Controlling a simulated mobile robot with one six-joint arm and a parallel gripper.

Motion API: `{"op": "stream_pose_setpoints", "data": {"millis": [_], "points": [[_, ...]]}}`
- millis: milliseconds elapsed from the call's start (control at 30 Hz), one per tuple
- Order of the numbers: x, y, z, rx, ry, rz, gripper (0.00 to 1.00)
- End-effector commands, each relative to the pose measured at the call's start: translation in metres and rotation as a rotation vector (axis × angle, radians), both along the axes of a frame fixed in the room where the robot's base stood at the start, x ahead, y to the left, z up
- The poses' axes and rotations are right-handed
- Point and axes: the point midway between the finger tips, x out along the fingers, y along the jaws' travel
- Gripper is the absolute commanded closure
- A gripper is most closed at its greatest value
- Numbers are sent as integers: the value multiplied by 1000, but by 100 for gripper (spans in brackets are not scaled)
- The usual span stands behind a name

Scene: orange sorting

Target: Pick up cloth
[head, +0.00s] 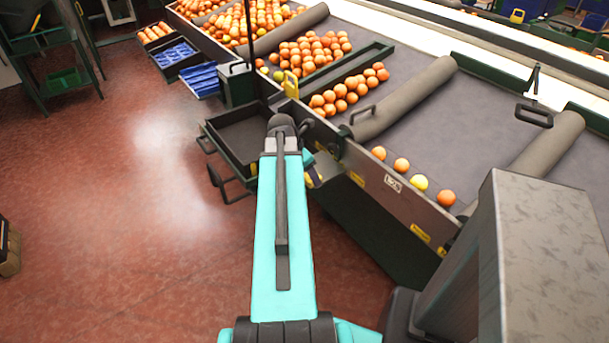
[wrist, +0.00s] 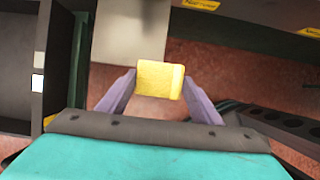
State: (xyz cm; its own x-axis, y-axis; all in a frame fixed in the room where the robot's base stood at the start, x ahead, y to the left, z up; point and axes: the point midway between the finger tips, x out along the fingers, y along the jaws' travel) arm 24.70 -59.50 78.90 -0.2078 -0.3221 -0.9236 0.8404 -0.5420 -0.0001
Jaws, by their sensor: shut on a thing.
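The yellow cloth (wrist: 153,79) is a small folded block in the middle of the wrist view. My gripper (wrist: 160,84) is shut on it, with one purple finger at each side. In the head view my arm hides most of the gripper; only a small purple and yellow part shows to the right of the arm's far end, beside the conveyor's side wall. Below the cloth the wrist view shows a pale grey plate and the red floor. I cannot tell how far the cloth is above them.
The sorting conveyor (head: 480,125) carries oranges in lanes; several fruits, one yellow, lie along its near edge. A dark empty tray (head: 240,137) stands left of my arm. Blue trays (head: 203,80) and an orange-filled crate (head: 155,32) are farther back. The red floor (head: 130,240) at left is clear.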

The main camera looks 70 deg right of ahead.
Motion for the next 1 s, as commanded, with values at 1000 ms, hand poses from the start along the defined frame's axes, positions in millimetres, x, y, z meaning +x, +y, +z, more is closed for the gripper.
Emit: {"op": "stream_pose_setpoints", "data": {"millis": [1000], "points": [[-3,27,8,1,3,0,63]]}}
